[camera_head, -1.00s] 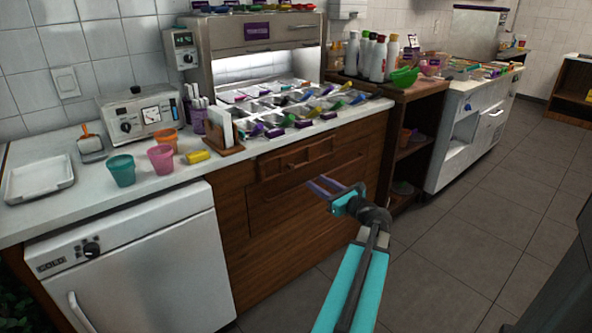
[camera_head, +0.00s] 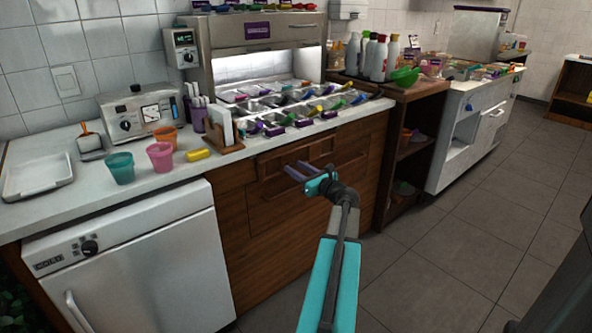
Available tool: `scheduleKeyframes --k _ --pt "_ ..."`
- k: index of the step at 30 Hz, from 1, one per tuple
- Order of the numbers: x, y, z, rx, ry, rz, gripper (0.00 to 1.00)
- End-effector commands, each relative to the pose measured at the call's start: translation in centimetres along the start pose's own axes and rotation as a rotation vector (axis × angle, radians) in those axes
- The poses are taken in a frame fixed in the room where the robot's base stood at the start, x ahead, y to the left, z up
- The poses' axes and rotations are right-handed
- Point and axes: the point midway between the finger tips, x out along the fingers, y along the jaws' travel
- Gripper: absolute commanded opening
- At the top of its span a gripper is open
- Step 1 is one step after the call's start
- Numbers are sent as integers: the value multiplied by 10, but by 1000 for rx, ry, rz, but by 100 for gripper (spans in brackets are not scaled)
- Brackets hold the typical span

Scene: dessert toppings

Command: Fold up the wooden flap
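The wooden flap (camera_head: 270,166) shows on the front of the brown wooden counter, just below the white worktop. It looks like a framed brown panel lying close to the cabinet front; its exact angle is hard to tell. My gripper (camera_head: 293,170) is in front of this panel, with its two purple fingers pointing left toward it. The fingers are apart and nothing shows between them. They overlap the panel in the picture, and I cannot tell whether they touch it. The fingers and the teal wrist hide part of the panel's middle and lower edge.
The white worktop (camera_head: 75,208) above holds topping trays with coloured-handled scoops, a yellow item (camera_head: 198,154), and a pink cup (camera_head: 160,157). A white appliance (camera_head: 140,265) stands left of the cabinet. Open shelves (camera_head: 412,150) stand right. The tiled floor (camera_head: 440,270) at right is clear.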

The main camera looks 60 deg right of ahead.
Motion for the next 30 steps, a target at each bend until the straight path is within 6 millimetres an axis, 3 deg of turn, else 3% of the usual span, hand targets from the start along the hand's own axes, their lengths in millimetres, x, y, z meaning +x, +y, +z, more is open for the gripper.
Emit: scheduleKeyframes --k 13,14,20,30 --pt "8 0 0 0 0 0 37" --pt "8 0 0 0 0 -1 35" --pt "8 0 0 0 0 -1 2" --pt "8 0 1 0 2 0 0"
